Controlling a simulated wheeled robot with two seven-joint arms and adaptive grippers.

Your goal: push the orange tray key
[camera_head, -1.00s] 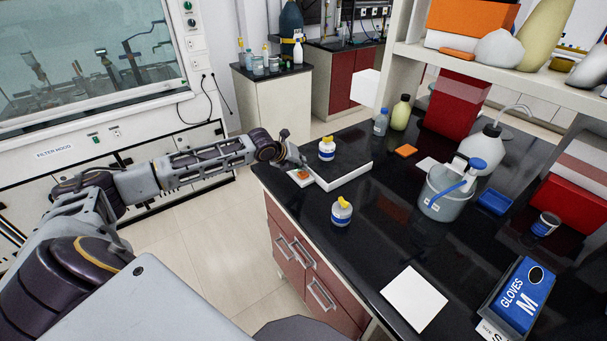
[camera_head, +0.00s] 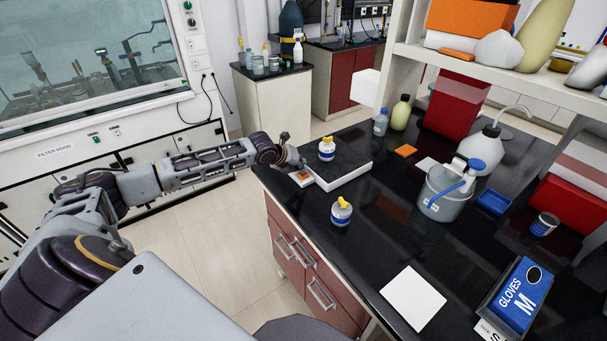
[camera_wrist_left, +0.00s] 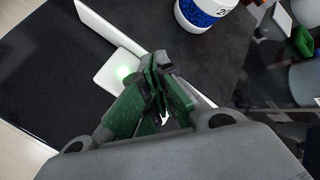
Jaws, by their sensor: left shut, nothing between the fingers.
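The tray (camera_head: 345,178), pale-rimmed with a dark top, lies near the left end of the black bench. A small white block with the orange key (camera_head: 303,176) sits at its near left corner. My left gripper (camera_head: 300,166) is shut and empty, its tips at this block; I cannot tell whether they touch the key. In the left wrist view the shut fingers (camera_wrist_left: 160,65) partly cover the white block (camera_wrist_left: 112,80), which shows a green glow. A yellow-capped bottle (camera_head: 327,149) stands on the tray. My right gripper is not in view.
A second yellow-capped bottle (camera_head: 341,213) stands in front of the tray. An orange pad (camera_head: 405,150), a bucket (camera_head: 441,196), a white sheet (camera_head: 413,298) and a glove box (camera_head: 522,297) are farther right. The bench's left edge is close to my gripper.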

